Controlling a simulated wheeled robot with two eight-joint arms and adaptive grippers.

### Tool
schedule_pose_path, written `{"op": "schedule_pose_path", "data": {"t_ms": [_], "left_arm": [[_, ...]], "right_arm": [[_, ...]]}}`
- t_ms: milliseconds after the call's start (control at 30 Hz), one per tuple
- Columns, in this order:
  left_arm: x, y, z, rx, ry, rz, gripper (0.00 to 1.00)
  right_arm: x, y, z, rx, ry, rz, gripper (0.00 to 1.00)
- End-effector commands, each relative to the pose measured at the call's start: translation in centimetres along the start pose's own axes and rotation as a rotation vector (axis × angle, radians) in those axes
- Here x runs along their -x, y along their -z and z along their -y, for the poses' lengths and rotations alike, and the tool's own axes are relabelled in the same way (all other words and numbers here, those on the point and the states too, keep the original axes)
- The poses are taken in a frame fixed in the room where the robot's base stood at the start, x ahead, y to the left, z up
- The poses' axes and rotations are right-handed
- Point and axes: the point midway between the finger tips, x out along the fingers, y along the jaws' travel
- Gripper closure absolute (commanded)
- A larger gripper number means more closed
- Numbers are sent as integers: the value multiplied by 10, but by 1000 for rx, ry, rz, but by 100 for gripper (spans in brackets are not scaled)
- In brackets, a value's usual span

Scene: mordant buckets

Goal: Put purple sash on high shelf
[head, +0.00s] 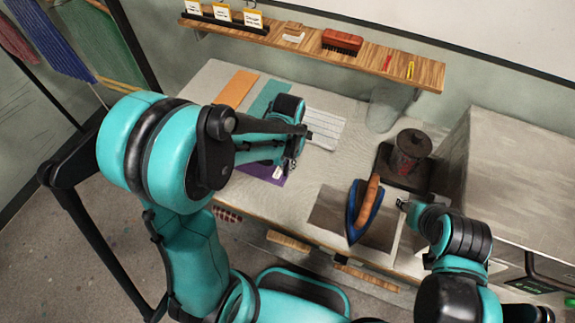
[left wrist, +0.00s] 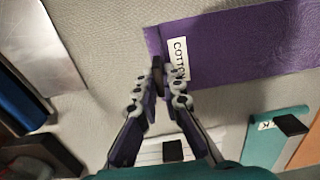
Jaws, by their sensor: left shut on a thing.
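The purple sash (head: 280,181) lies on the table, mostly hidden behind my left arm in the head view. In the left wrist view the purple sash (left wrist: 245,42) is flat, with a white label reading COTTON near its end. My left gripper (head: 295,158) is low over the table. In the left wrist view its fingertips (left wrist: 165,78) are closed at the sash's labelled end, around a small dark tab there. The high shelf (head: 428,75) is a wooden board on the wall behind the table. My right gripper (head: 402,204) is beside the iron; its finger gap is unclear.
The shelf holds a card rack (head: 222,22), a brush (head: 342,41) and small items. Orange (head: 237,88), teal (head: 268,97) and white (head: 326,128) pieces lie on the table. A blue iron (head: 354,226) and a dark pot (head: 408,155) stand to the right.

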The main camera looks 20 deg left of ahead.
Motion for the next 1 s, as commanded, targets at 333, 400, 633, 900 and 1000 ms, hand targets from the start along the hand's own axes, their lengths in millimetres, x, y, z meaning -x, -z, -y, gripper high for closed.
{"op": "schedule_pose_path", "data": {"t_ms": [333, 400, 633, 900, 1000], "left_arm": [[-3, 0, 0, 0, 0, 0, 72], [-3, 0, 0, 0, 0, 0, 72], [1, 0, 0, 0, 0, 0, 72], [51, 0, 0, 0, 0, 0, 72], [74, 0, 0, 0, 0, 0, 72]], "right_arm": [[-2, -2, 0, 0, 0, 0, 60], [-2, -2, 0, 0, 0, 0, 60], [1, 0, 0, 0, 0, 0, 60], [16, 11, 0, 0, 0, 0, 60], [21, 15, 0, 0, 0, 0, 60]]}}
